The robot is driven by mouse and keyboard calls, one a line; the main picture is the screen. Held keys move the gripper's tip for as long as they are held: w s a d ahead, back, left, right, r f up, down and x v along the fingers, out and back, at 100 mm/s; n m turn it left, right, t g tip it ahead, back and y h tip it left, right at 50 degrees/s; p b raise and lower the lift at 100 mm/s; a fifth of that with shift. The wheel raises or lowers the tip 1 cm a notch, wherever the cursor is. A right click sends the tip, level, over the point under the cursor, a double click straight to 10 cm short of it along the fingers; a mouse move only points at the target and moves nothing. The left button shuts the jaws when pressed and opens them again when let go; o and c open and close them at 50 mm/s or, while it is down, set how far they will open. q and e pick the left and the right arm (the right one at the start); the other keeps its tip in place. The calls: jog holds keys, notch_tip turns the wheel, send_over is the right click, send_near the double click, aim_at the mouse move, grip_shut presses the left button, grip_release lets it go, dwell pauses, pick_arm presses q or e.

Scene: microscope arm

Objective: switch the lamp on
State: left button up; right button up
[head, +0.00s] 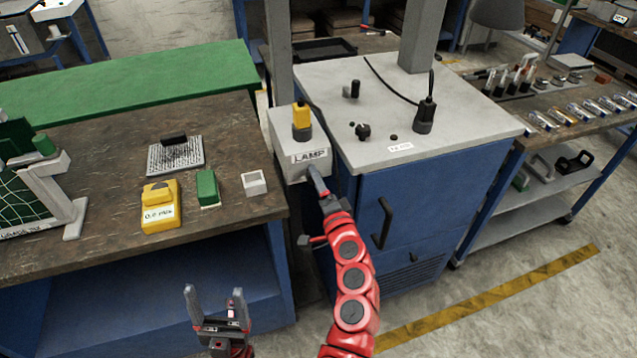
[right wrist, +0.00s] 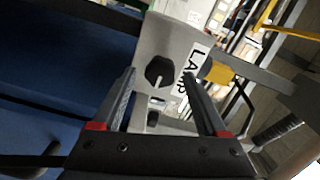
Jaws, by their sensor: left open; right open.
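The lamp box (head: 286,143) is a pale grey box with a "LAMP" label (head: 310,156), fixed at the left side of the blue cabinet. A yellow block-like part (head: 301,120) with a dark top stands on it. In the right wrist view, the box (right wrist: 185,38) shows a dark, many-sided part (right wrist: 159,72) with a pale lever-like piece, left of the label. My right gripper (head: 315,178) is at the box's front; its open, empty fingers (right wrist: 165,100) frame the dark part. Contact cannot be told. My left gripper (head: 217,303) is open and empty, low before the bench.
The cabinet top (head: 455,140) carries small knobs and a black plug-like part (head: 425,115) with a cable. A handle (head: 382,223) sticks out of the cabinet front.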

jog(key=p+v, duration=0.2)
jog(key=v, duration=1.5)
jog(key=shift+s, duration=0.15)
